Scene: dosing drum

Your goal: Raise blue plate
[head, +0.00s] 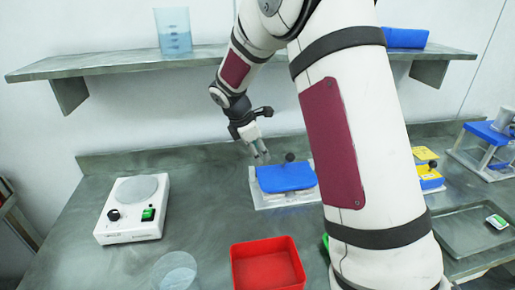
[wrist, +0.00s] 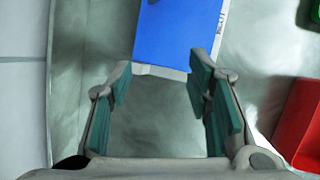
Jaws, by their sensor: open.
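The blue plate (head: 286,178) lies flat on top of a pale stand (head: 258,201) on the bench, with a dark round knob (head: 290,157) at its back edge. In the wrist view the blue plate (wrist: 176,32) shows at the top, beyond my fingertips. My gripper (head: 262,155) is above the bench, just left of and behind the plate. In the wrist view my gripper (wrist: 160,85) has its two green-padded fingers wide apart with only bench between them. The right side of the stand is partly hidden by my arm in the head view.
A red bin (head: 267,265) and a clear beaker (head: 176,272) stand in front. A white hotplate (head: 133,212) is on the left. A shelf (head: 120,62) runs above the bench. A yellow-and-blue device (head: 428,170) and a grey tray (head: 470,232) are on the right.

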